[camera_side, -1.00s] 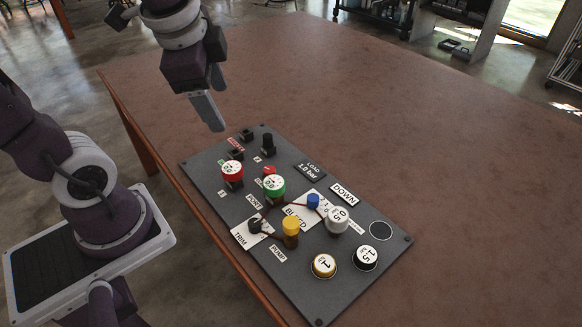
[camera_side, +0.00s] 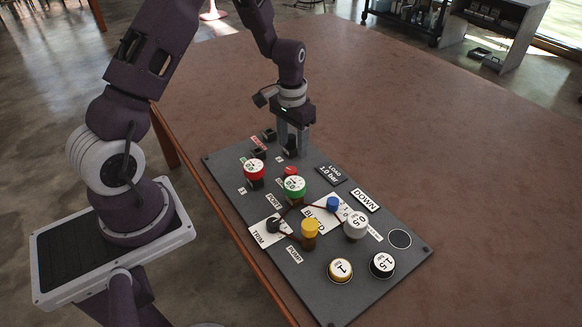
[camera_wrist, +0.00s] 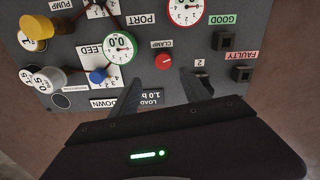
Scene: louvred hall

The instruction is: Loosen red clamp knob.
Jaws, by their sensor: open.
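The red clamp knob (camera_side: 291,171) is a small, low round knob on the dark panel (camera_side: 225,163), behind the green-rimmed gauge. In the wrist view the red knob (camera_wrist: 165,61) sits beside the CLAMP label, just beyond the gap between my fingertips. My gripper (camera_side: 291,151) points down low over the far end of the panel, behind the red knob in the side view. In the wrist view my gripper (camera_wrist: 160,79) has its fingers spread apart, with nothing seen held. I cannot tell the exact height of the fingertips above the panel.
A green-rimmed gauge (camera_side: 295,187) and a red-rimmed gauge (camera_side: 254,170) stand close to the red knob. A black post (camera_wrist: 200,80) is close beside one finger. The yellow knob (camera_side: 309,231) and blue knob (camera_side: 333,203) stand farther off. The brown table (camera_side: 450,150) is clear to the right.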

